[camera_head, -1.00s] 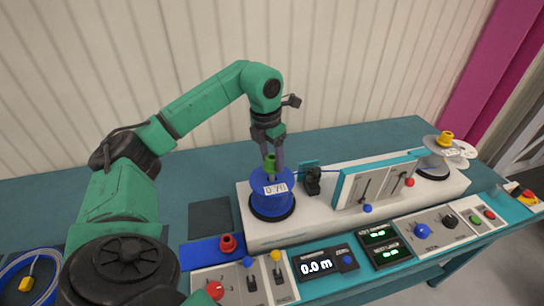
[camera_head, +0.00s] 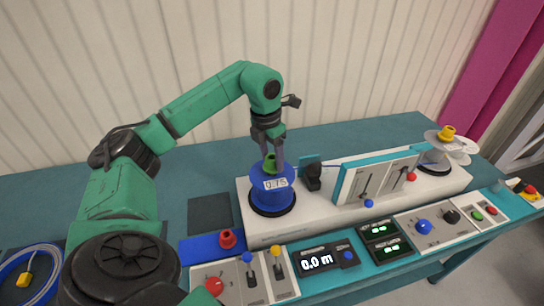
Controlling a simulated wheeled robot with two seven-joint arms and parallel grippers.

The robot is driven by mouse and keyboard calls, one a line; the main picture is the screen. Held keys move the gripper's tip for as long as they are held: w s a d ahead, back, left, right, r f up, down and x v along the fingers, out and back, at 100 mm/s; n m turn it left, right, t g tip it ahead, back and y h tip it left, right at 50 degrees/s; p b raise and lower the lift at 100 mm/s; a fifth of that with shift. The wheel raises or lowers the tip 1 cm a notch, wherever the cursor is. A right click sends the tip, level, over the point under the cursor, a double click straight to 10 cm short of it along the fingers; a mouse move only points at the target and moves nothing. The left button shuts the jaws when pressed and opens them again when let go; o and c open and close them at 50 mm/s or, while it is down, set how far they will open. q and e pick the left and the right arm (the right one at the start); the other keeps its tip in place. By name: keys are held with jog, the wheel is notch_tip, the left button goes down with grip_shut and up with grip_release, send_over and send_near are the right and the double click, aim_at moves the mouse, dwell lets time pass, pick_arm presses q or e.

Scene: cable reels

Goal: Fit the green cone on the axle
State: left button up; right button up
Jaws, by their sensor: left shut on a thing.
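The green cone (camera_head: 269,161) is between the fingers of my left gripper (camera_head: 270,157), at the top of the blue reel (camera_head: 272,187) labelled 0.75. My left gripper points down and is shut on the cone. The axle is hidden by the reel, the cone and the fingers, so I cannot tell how far down the cone sits. My right gripper is not in view.
A white machine base (camera_head: 330,215) carries the reel, a teal panel with levers (camera_head: 380,182) and a clear reel with a yellow cone (camera_head: 446,133). A red cone (camera_head: 227,239) stands on a blue mat (camera_head: 203,249). Control boxes with a display (camera_head: 317,262) line the front. A cable coil lies at left.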

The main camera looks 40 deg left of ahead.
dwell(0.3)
pick_arm(q)
jog(key=shift+f, duration=0.45)
jog(key=o, duration=1.4)
jog(key=shift+o, duration=0.5)
notch_tip(320, 180, up, 8)
jog(key=p, duration=0.7)
jog(key=shift+r, duration=0.1)
